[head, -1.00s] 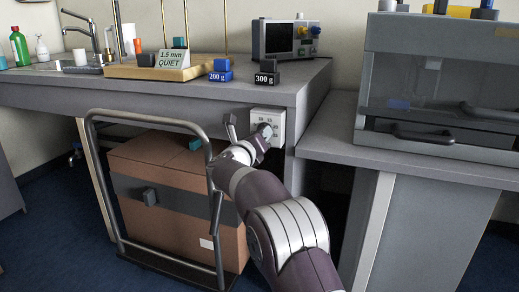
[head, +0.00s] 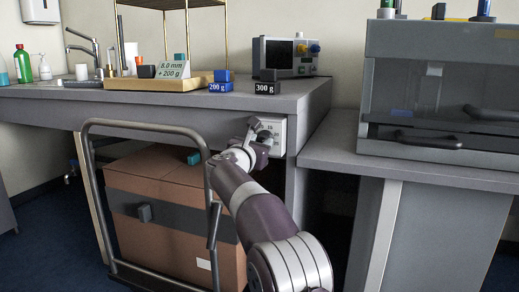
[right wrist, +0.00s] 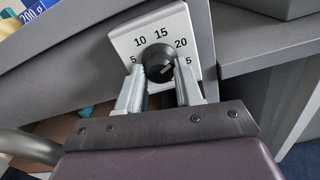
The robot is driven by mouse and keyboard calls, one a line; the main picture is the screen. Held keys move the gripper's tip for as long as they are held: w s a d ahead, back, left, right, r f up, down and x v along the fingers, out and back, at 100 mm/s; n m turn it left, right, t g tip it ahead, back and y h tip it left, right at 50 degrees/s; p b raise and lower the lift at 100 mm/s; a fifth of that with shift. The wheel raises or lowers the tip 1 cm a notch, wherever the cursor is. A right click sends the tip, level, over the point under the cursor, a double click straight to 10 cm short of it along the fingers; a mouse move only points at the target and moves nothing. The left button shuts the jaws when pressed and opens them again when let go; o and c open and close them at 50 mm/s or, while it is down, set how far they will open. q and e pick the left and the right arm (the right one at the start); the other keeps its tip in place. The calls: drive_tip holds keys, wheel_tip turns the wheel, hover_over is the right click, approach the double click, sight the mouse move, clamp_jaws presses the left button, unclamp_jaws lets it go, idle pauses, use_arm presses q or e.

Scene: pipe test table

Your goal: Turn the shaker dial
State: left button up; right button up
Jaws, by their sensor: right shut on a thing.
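The shaker dial is a black round knob (right wrist: 159,63) on a white plate (right wrist: 160,32) marked with numbers including 5, 10, 15 and 20. The pointer line on the knob slants toward the upper right. In the head view the plate (head: 280,129) sits on the front of the bench, and my gripper partly hides the knob. My right gripper (right wrist: 160,80) is shut on the knob, one finger on each side of it; it also shows in the head view (head: 257,139). My left gripper is not in view.
A trolley (head: 207,155) with a brown box (head: 165,225) stands under the bench, close left of my right arm. A sign (head: 173,70) reads 8.0 mm + 200 g. A blue 200 g weight (head: 220,84) and a black 300 g weight (head: 267,86) sit near the bench edge.

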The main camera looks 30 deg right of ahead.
idle(0.6)
drive_tip(key=o, duration=1)
drive_tip(key=shift+o, duration=0.2)
drive_tip(key=p+v, duration=0.2)
drive_tip(key=v, duration=1)
drive_tip(key=shift+s+a, duration=0.2)
drive_tip(key=shift+a, duration=0.1)
